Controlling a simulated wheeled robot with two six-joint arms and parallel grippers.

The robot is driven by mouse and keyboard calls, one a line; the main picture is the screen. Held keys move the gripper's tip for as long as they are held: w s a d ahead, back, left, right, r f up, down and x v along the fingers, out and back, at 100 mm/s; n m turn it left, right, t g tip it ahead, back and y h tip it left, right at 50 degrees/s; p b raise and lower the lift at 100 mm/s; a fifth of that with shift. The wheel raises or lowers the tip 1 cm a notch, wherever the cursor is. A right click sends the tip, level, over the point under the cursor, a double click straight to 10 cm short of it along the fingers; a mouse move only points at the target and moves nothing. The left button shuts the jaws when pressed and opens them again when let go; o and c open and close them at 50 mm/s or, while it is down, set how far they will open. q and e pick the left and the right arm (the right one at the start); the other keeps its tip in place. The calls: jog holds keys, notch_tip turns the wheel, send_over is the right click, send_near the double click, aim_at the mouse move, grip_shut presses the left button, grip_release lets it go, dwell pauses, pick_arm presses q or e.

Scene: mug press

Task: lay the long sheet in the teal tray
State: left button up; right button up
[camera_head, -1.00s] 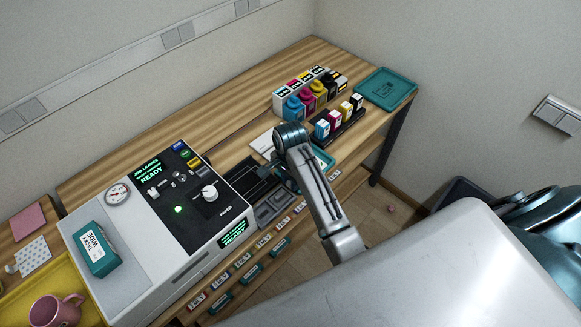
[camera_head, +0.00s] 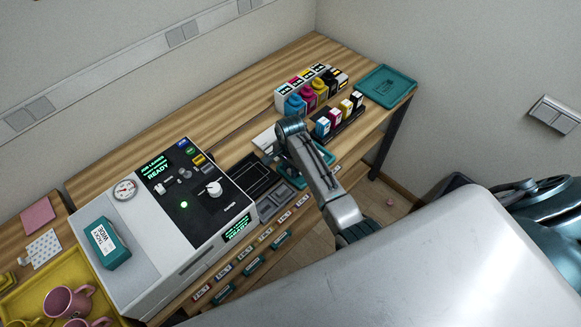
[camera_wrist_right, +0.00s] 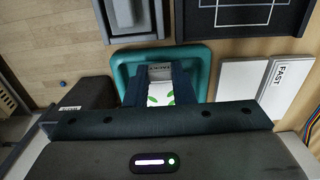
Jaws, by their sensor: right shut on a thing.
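The small teal tray (camera_wrist_right: 118,75) lies under my right gripper (camera_wrist_right: 160,82) in the right wrist view. The gripper is shut on a white sheet with green leaf prints (camera_wrist_right: 160,98), its dark fingers on either side. The sheet's far end shows a printed label over the tray. I cannot tell whether the sheet touches the tray floor. In the head view a strip of this tray (camera_head: 327,155) shows beside my right wrist, which hides the sheet. A larger teal tray (camera_head: 386,86) lies at the bench's far right corner. My left gripper is out of view.
A grey-white press (camera_head: 178,235) stands left, with a teal box (camera_head: 105,243) on top. Ink bottles (camera_head: 305,98) and small cartridges (camera_head: 338,118) stand behind my wrist. A white block marked FAST (camera_wrist_right: 285,90) lies right of the tray. A yellow tray holds pink mugs (camera_head: 65,300).

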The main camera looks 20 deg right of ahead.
jog(key=shift+f, duration=0.1)
jog(key=shift+f, duration=0.4)
jog(key=o, duration=0.9)
jog(key=shift+o, duration=0.2)
jog(key=shift+r, duration=0.1)
jog(key=shift+r, duration=0.25)
notch_tip(320, 180, up, 12)
jog(key=b, duration=0.3)
jog(key=shift+r, duration=0.2)
jog(key=shift+s+f, duration=0.1)
